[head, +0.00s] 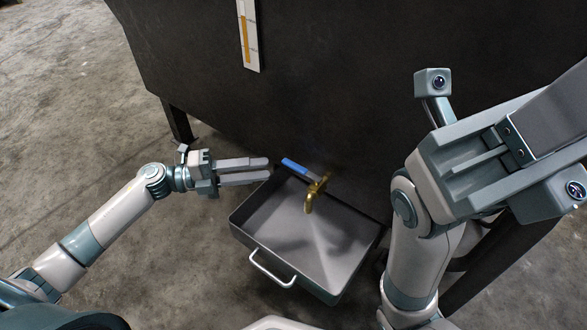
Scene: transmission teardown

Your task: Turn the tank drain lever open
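The drain lever has a blue handle (296,168) that points up and left from a brass tap (313,194) low on the dark tank (330,80). The tap's spout hangs over a grey drain pan (262,240). My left gripper (269,170) comes in from the left, with its two fingers a little apart and nothing seen between them. Its fingertips are just left of the blue handle, apparently not touching it. My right gripper (490,150) is large at the right, in front of the tank; its fingertips are not clearly shown.
The pan stands below the tap, with a wire handle (272,268) at its front. A yellow and white gauge strip (248,35) is on the tank face. A dark tank leg (178,122) stands behind my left gripper. Concrete floor at left is clear.

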